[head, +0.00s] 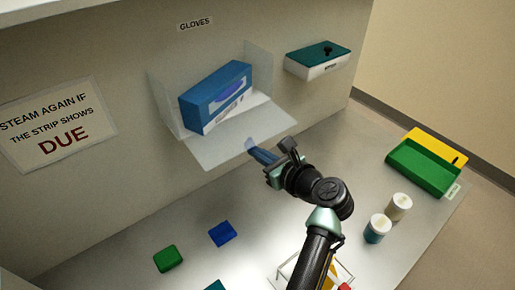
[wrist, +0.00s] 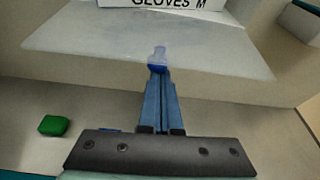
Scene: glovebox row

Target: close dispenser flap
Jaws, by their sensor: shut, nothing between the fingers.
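A clear glove dispenser (head: 258,58) is fixed to the wall under the "GLOVES" label, with a blue and white glove box (head: 218,95) in it. Its pale translucent flap (head: 216,150) hangs open, sloping outward from the dispenser's bottom; it also spans the wrist view (wrist: 95,45). A small translucent bluish piece (wrist: 158,56) shows at the flap's outer edge, right ahead of my fingertips. My gripper (head: 253,150) has blue fingers, shut and empty, at the flap's outer edge; it shows centred in the wrist view (wrist: 158,78). I cannot tell whether the fingertips touch the flap.
A teal-lidded box (head: 317,60) is on the wall to the right. Below, the bench holds a green block (head: 168,258), a blue block (head: 221,233), two white-lidded jars (head: 398,206) and a green-and-yellow tray (head: 420,168). A clear holder (head: 288,270) stands near my arm.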

